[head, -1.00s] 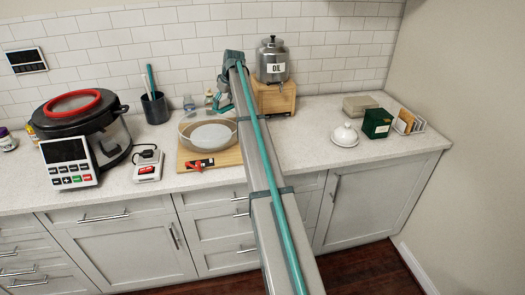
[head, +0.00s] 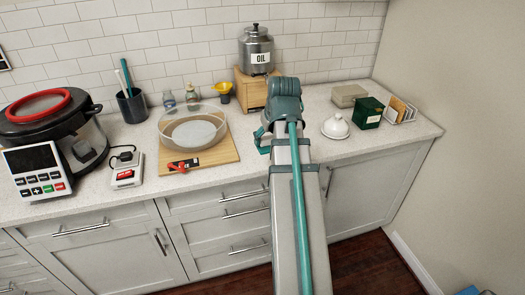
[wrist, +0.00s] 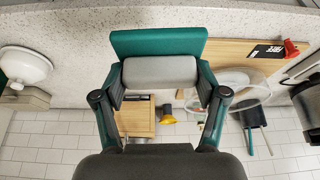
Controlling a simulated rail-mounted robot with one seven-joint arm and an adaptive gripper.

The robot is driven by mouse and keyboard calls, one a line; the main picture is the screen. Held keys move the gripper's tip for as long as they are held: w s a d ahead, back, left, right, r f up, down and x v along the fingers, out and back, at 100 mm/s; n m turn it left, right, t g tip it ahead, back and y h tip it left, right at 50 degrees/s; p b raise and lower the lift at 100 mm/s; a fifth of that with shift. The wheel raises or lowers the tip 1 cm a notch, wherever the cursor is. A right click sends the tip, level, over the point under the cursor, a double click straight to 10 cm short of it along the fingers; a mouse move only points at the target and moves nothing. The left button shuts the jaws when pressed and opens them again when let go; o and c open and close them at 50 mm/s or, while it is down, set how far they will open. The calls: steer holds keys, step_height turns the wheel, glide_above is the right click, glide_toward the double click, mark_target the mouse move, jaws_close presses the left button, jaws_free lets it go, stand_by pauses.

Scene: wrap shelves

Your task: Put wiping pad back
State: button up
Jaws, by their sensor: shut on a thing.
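In the wrist view my gripper (wrist: 160,84) is shut on a grey block with a green top plate, which looks like the wiping pad (wrist: 157,44). The fingers close on its two sides, and it is held above the counter's front part. In the head view my arm's end is over the counter, right of the cutting board and in front of the wooden stand. Where the pad is kept cannot be told.
The wooden stand (head: 246,90) bears the oil can (head: 256,50). A glass pan (head: 193,132) sits on the cutting board (head: 222,156). To the right are a white domed dish (head: 335,126), a green box (head: 368,112) and a rack (head: 402,111). Bare counter lies around the dish.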

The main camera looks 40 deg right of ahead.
steer(key=shift+w+d+f+m, duration=0.15)
steer(key=shift+w+d+m, duration=0.1)
steer(key=shift+m, duration=0.05)
steer(key=w+d+f+p, duration=0.1)
steer(key=w+d+f, duration=0.1)
steer(key=w, duration=0.1)
steer(key=w+d+f+p, duration=0.1)
steer(key=w+d+f, duration=0.1)
steer(key=w+f, duration=0.1)
steer(key=w+d+f+p, duration=0.1)
steer(key=w+d+f, duration=0.1)
steer(key=w+f, duration=0.1)
steer(key=shift+w+f+p, duration=0.1)
steer(key=shift+w+p, duration=0.25)
steer(key=shift+w, duration=0.3)
steer(key=shift+w+d+f, duration=0.2)
steer(key=shift+w+f, duration=0.05)
steer(key=shift+f, duration=0.2)
steer(key=shift+w+d+f, duration=0.15)
steer(key=shift+w+f, duration=0.1)
steer(key=shift+f, duration=0.15)
steer(key=shift+f+p, duration=0.5)
steer(key=shift+f, duration=0.95)
steer(key=shift+f, duration=0.2)
steer(key=o, duration=1.1)
